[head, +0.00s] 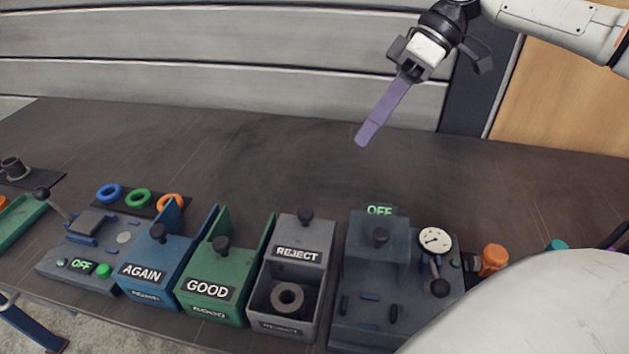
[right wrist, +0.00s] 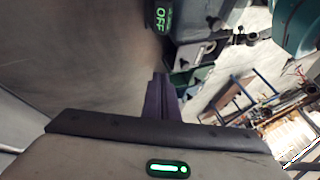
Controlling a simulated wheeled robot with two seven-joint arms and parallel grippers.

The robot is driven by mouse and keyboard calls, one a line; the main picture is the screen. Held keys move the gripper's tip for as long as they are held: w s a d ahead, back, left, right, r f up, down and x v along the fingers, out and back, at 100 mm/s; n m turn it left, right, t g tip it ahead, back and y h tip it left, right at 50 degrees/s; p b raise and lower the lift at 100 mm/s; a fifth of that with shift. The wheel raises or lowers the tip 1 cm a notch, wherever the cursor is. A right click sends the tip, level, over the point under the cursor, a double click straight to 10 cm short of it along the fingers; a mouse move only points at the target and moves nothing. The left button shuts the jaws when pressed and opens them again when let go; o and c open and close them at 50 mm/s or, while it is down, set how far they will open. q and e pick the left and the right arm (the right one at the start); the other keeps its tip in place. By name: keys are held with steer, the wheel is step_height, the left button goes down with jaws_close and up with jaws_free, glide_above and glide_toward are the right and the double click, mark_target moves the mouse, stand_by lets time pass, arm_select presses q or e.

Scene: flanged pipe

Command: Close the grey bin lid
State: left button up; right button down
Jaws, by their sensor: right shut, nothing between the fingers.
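The grey REJECT bin (head: 256,305) stands on the table at the front middle. A grey flanged ring piece (head: 287,297) lies inside the opening. My right gripper (head: 365,138) is high above the far part of the table, well apart from the lid. Its long purple fingers are together and empty; they also show in the right wrist view (right wrist: 163,98). My left gripper is not in view.
The green GOOD bin (head: 208,291) and blue AGAIN bin (head: 143,274) stand left of the grey bin. A dark blue-grey device (head: 376,250) with a dial gauge (head: 435,241) stands close on its right. The table behind the bins is clear.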

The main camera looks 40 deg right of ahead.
mark_target(312, 254)
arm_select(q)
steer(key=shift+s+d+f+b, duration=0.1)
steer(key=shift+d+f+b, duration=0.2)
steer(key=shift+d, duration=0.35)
arm_select(e)
steer(key=a+f, duration=0.7)
steer(key=a, duration=0.3)
steer(key=shift+s+f, duration=0.15)
steer(key=shift+f, duration=0.05)
